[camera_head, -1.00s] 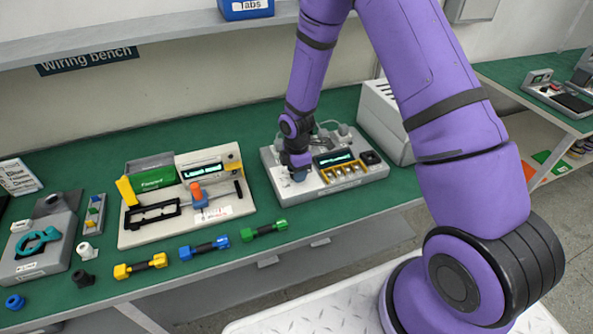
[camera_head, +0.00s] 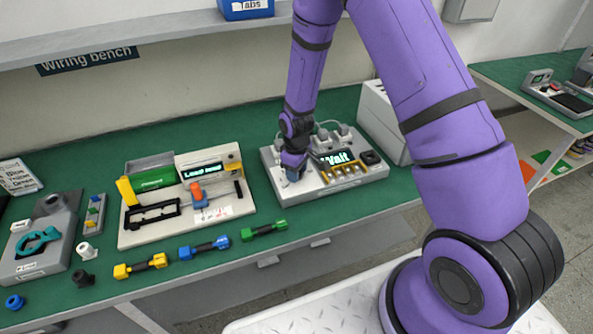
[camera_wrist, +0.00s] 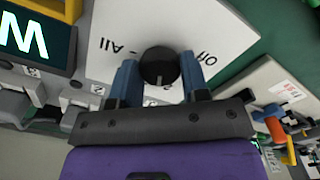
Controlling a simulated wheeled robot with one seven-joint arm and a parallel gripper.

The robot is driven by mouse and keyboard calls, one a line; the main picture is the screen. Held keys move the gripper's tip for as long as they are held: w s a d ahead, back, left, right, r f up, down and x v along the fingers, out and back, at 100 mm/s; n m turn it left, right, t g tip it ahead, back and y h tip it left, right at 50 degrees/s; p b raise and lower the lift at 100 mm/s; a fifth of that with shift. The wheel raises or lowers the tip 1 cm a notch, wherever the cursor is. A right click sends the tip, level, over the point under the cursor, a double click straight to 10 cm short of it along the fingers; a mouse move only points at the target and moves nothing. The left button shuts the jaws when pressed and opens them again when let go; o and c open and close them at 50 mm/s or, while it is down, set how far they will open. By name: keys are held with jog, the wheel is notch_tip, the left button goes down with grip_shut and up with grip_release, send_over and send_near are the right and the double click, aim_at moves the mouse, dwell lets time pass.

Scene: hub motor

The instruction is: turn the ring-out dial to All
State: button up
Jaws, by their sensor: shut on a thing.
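The black round ring-out dial (camera_wrist: 159,64) sits on the pale panel of the ring-out tester (camera_head: 340,188). In the wrist view, the upside-down label "All" is to its left and "Off" to its right. A faint light mark shows on the dial's lower part; I cannot tell its exact setting. My gripper (camera_wrist: 160,72) has a blue finger on each side of the dial and is shut on it. In the head view my gripper (camera_head: 293,172) is at the tester's left end and hides the dial. The tester's screen (camera_head: 337,158) reads "Wait".
A lead-bending fixture (camera_head: 225,205) with a green box (camera_head: 150,175) stands left of the tester. Yellow, blue and green-ended connectors (camera_head: 205,248) lie along the bench front. A white slotted box (camera_head: 385,125) stands close behind the tester's right end.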

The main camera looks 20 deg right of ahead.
jog(key=m, duration=0.5)
jog(key=shift+m, duration=0.3)
jog(key=m, duration=1)
jog(key=shift+m, duration=2.6)
jog(key=o, duration=0.9)
notch_tip(320, 180, up, 11)
jog(key=shift+f, duration=0.1)
